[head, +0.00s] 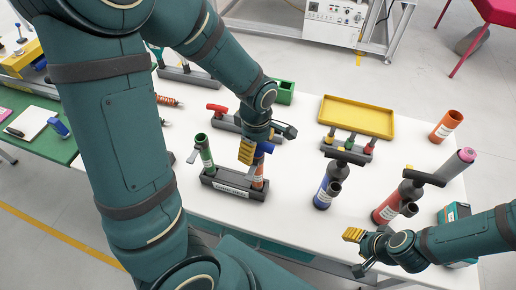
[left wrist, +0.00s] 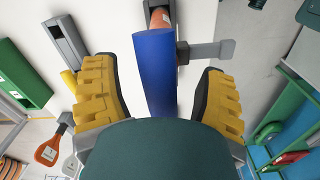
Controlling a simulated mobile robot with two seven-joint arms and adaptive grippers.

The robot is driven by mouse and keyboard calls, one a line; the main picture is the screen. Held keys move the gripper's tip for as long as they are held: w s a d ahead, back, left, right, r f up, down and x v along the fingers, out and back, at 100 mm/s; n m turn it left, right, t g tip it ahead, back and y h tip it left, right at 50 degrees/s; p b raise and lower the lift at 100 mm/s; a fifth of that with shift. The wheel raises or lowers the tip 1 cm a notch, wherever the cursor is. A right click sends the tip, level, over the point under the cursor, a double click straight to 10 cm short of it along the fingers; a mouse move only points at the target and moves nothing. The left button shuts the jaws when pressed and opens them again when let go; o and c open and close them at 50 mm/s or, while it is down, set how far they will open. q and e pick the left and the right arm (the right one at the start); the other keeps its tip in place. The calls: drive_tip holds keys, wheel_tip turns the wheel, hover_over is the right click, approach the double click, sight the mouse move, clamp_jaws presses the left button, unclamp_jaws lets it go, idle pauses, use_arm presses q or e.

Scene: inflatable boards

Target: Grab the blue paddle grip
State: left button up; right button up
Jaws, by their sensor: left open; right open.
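The blue paddle grip (head: 267,148) tops an orange-shafted tool (head: 258,176) standing in a dark holder block (head: 222,186) on the white table. In the head view my left arm and gripper (head: 257,148) partly hide it. In the left wrist view the blue grip (left wrist: 155,72) runs lengthwise between the two yellow finger pads of my left gripper (left wrist: 160,95). A gap shows on each side, so the jaws are open around it, apart from it. My right gripper (head: 357,252) is open and empty at the table's front right.
A green-handled tool (head: 205,150) stands in the same holder. A holder with a red-handled tool (head: 217,108) and a green box (head: 283,92) lie behind. Blue (head: 328,186) and red (head: 390,207) cylinders stand right, a yellow tray (head: 356,115) at the back. White table shows between.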

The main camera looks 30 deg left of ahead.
use_arm(q)
drive_tip(key=shift+f, duration=0.35)
drive_tip(key=shift+c, duration=0.2)
clamp_jaws()
